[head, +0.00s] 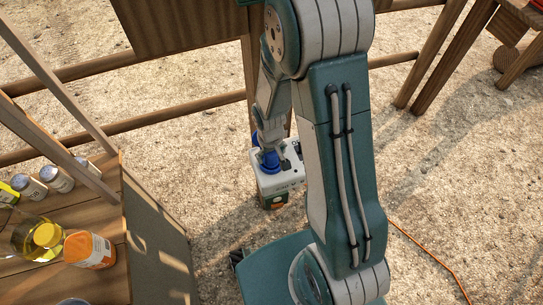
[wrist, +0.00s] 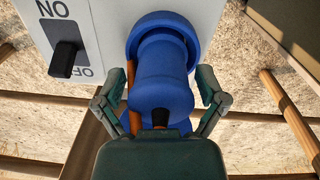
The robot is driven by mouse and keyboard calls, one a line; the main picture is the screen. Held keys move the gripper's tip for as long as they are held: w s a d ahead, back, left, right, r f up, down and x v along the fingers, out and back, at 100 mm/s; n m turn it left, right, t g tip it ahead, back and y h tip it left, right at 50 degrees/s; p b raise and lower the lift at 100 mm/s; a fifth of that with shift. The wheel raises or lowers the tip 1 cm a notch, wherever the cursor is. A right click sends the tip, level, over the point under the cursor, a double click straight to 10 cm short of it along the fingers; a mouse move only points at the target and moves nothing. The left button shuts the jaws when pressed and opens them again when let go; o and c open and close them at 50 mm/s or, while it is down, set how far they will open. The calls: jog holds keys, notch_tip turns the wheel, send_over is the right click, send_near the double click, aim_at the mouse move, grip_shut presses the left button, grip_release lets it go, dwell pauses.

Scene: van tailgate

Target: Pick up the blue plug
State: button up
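The blue plug (wrist: 160,85) fills the middle of the wrist view, seated against a blue round collar on a white box face (wrist: 105,25). My gripper (wrist: 161,92) is open, with one finger on each side of the plug and a visible gap on both sides. My arm partly hides the box, and the fingertips are hard to make out there.
A black ON/OFF switch (wrist: 66,52) sits beside the plug. A wooden shelf unit (head: 105,193) with bottles and several jars stands at the left. Wooden rails (head: 140,122) run behind the box. An orange cord (head: 430,256) lies on open gravel at the right.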

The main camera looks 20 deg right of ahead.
jog(key=shift+a, duration=0.1)
jog(key=c, duration=0.8)
jog(key=shift+o, duration=0.2)
jog(key=shift+r, duration=0.1)
